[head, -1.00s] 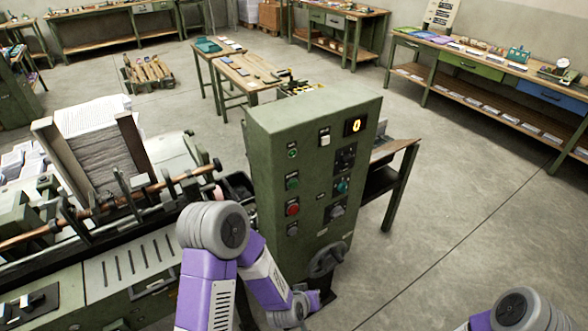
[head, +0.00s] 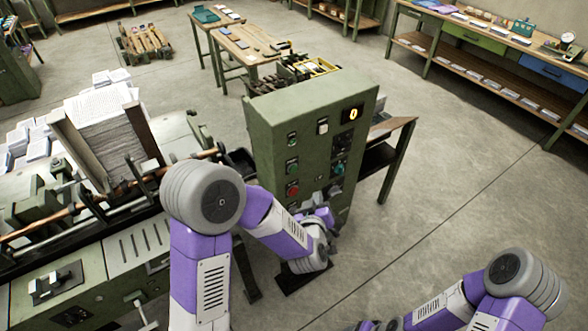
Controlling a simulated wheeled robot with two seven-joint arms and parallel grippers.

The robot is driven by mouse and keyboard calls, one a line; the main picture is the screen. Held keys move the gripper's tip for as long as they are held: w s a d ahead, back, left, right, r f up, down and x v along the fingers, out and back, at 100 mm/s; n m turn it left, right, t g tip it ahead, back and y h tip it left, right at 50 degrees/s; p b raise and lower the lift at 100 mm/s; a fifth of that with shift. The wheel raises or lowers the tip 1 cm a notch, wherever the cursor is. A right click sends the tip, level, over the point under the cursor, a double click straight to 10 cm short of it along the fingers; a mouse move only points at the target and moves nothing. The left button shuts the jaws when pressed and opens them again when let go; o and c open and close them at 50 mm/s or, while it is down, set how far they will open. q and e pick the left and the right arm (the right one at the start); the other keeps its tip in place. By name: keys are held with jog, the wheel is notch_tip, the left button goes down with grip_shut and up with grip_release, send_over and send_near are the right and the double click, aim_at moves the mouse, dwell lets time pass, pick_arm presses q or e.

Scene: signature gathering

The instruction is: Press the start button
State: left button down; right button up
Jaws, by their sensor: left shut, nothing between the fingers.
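The green control cabinet (head: 270,115) stands in the middle of the head view. Its front face has a green button (head: 292,168) at left, a red button (head: 293,190) below it and a lit display (head: 352,115) reading 0. A small green-marked switch or lamp (head: 292,139) sits above the green button. Labels are too small to read. My left gripper (head: 326,214) is in front of the cabinet's lower part, below and right of the red button. It is shut and empty, and it hides some lower controls. I cannot tell whether it touches the face.
A machine with a stack of printed sheets (head: 102,108) stands at left, beside the cabinet. A small dark table (head: 385,150) stands behind the cabinet on the right. Work benches line the back. The floor (head: 440,210) at right is open.

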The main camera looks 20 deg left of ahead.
aim_at(293, 169)
pick_arm(q)
jog(key=w+a, duration=0.5)
jog(key=a, duration=0.2)
jog(key=shift+w, duration=0.2)
dwell(2.0)
jog(key=shift+w+a, duration=0.25)
jog(key=shift+a, duration=0.05)
